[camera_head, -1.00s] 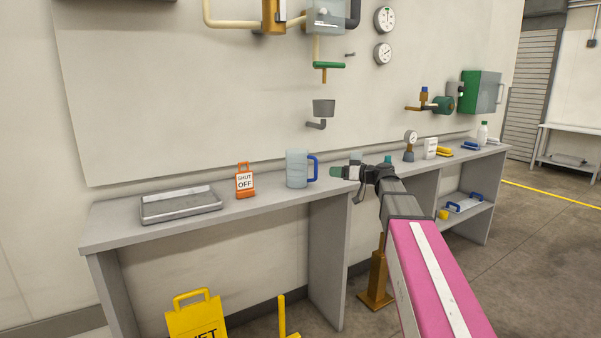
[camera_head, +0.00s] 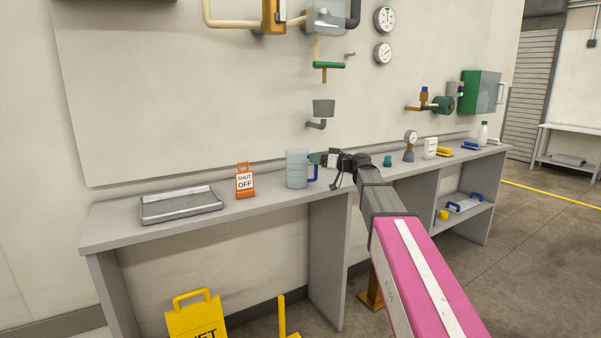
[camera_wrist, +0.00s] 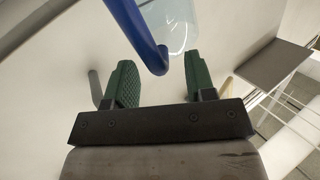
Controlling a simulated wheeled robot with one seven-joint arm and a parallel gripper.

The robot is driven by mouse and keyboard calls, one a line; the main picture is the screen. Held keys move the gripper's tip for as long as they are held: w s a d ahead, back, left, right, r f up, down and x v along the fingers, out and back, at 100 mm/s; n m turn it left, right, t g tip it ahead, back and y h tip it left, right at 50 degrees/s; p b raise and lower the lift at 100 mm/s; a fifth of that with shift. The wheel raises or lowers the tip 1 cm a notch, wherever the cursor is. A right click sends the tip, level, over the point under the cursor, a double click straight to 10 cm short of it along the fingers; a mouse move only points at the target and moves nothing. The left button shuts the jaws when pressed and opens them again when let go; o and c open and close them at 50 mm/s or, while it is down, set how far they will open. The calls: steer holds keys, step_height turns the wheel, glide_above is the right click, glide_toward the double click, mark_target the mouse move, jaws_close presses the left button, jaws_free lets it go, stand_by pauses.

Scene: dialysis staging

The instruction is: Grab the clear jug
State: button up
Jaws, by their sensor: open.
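The clear jug (camera_head: 297,168) stands upright on the grey bench, a pale see-through body with a blue handle on its right side. My gripper (camera_head: 318,159) is at the jug's handle side, partly overlapping the handle in the head view. In the wrist view my gripper (camera_wrist: 160,80) is open, its two green pads apart. The blue handle (camera_wrist: 136,33) reaches down between the pads, and part of the clear jug body (camera_wrist: 172,25) shows beyond it. I cannot tell whether either pad touches the handle.
A teal cap (camera_head: 388,160) and a gauge (camera_head: 410,146) stand to the right.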

steer(key=shift+x, duration=1)
jaws_close()
